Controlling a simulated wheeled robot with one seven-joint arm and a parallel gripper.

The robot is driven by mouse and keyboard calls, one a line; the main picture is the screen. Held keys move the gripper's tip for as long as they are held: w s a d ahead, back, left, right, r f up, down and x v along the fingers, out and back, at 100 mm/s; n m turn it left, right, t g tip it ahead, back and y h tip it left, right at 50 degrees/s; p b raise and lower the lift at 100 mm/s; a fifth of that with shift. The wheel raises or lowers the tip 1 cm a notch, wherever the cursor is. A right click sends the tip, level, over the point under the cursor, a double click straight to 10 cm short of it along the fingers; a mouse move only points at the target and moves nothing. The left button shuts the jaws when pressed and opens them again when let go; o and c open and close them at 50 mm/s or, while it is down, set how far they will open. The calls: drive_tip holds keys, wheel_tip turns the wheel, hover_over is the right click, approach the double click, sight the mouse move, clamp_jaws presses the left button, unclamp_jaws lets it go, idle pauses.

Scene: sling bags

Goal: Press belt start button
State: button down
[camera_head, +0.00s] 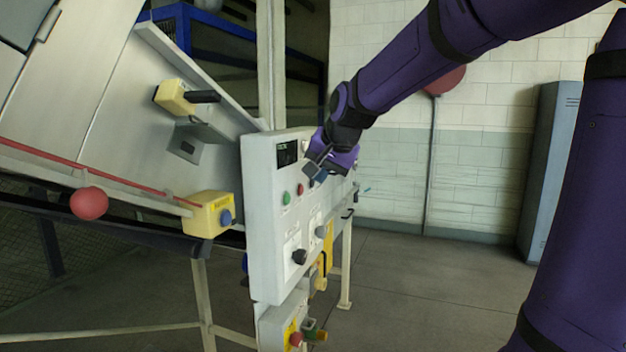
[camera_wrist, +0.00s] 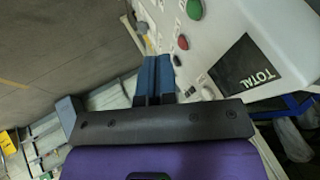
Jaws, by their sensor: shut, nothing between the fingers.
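A white control panel (camera_head: 262,240) stands mid-view with a small dark display (camera_head: 288,153). Below the display are a green button (camera_head: 286,198) and a red button (camera_head: 300,189). Which control is the belt start cannot be read. My gripper (camera_head: 318,176) is at the panel's upper right, right of the red button. In the wrist view, my gripper's blue fingers (camera_wrist: 156,62) are together and empty, close over the panel face. The red button (camera_wrist: 183,42) and green button (camera_wrist: 194,9) lie right of and above the fingertips. Whether the fingertips touch the panel cannot be told.
A dark knob (camera_head: 299,257) and a grey knob (camera_head: 321,231) stick out lower on the panel. A red mushroom button (camera_head: 296,339) sits on a box below. The metal conveyor side (camera_head: 120,95) is at left. A grey locker (camera_head: 552,165) stands right; open floor lies between.

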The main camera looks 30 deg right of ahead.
sight(287, 199)
drive_tip(key=w+a+f, duration=0.2)
drive_tip(key=w+f, duration=0.4)
drive_tip(key=w, duration=0.2)
drive_tip(key=shift+w+a+f, duration=0.15)
drive_tip(key=shift+a+f, duration=0.05)
drive_tip(key=shift+f, duration=0.2)
